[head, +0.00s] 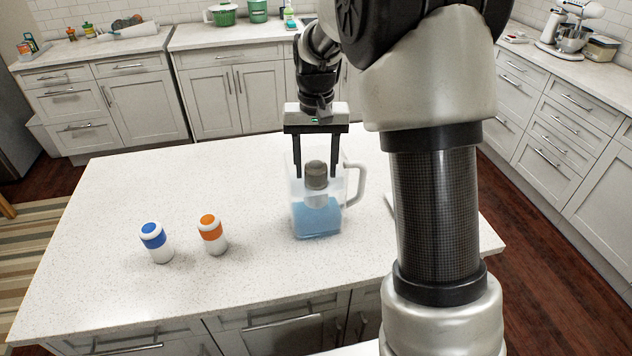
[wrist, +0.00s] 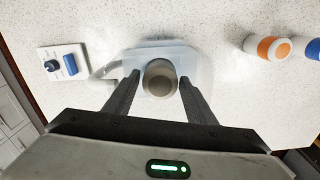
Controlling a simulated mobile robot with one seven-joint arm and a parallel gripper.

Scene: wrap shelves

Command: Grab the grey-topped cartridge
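The grey-topped cartridge (head: 317,174) stands upright in a clear pitcher (head: 300,215) holding blue liquid, on the counter. Its round grey top (wrist: 159,78) shows from above in the wrist view. My gripper (head: 317,172) points down over the pitcher and is open. In the wrist view its fingers (wrist: 159,82) lie on either side of the grey top, with a small gap on each side. The cartridge's lower part shows only blurred through the pitcher wall. How deep the fingertips reach relative to the top is hard to tell.
An orange-banded white canister (head: 212,235) and a blue-banded one (head: 156,243) stand left of the pitcher. The pitcher's handle (head: 357,185) is on its right. A white panel with a dark knob and blue part (wrist: 62,62) lies beyond the handle.

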